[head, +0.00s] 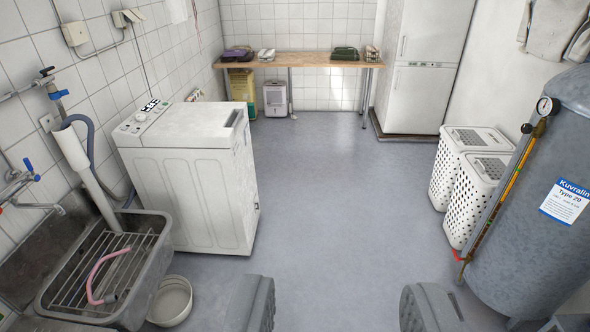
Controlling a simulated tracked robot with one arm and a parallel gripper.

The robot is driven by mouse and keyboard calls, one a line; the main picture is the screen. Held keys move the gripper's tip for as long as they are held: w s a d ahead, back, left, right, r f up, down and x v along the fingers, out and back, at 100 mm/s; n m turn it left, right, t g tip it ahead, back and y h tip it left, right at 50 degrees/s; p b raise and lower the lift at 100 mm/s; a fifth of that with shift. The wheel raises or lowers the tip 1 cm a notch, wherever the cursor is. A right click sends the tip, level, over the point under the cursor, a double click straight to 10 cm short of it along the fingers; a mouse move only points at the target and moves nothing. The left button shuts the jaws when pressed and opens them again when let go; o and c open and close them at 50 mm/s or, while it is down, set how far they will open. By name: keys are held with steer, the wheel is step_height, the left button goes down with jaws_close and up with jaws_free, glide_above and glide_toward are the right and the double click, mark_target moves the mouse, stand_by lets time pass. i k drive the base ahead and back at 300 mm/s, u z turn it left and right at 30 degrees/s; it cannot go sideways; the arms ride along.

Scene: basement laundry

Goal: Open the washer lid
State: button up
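The washer (195,190) is a white top-loading machine standing at left centre, beside the tiled wall. Its lid (195,122) lies flat on top and looks shut. A dark recess, perhaps a grip, shows at the lid's right end. The control panel (138,119) with knobs and a dark label is at the wall end of the top. My gripper is not clearly visible in this view. Two grey rounded parts at the bottom edge look like parts of my base.
A grey sink (141,262) with a rack and pink hose stands front left, with a pale basin (171,301) beside it. White laundry baskets (474,202) and a grey tank (537,215) line the right. A wooden bench (300,62) and fridge (422,85) are behind. The middle floor is clear.

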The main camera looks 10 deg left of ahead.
mark_target(198, 124)
steer(key=u, duration=0.2)
steer(key=i, duration=1.25)
steer(key=u, duration=0.2)
steer(key=i, duration=2.55)
steer(key=u, duration=0.25)
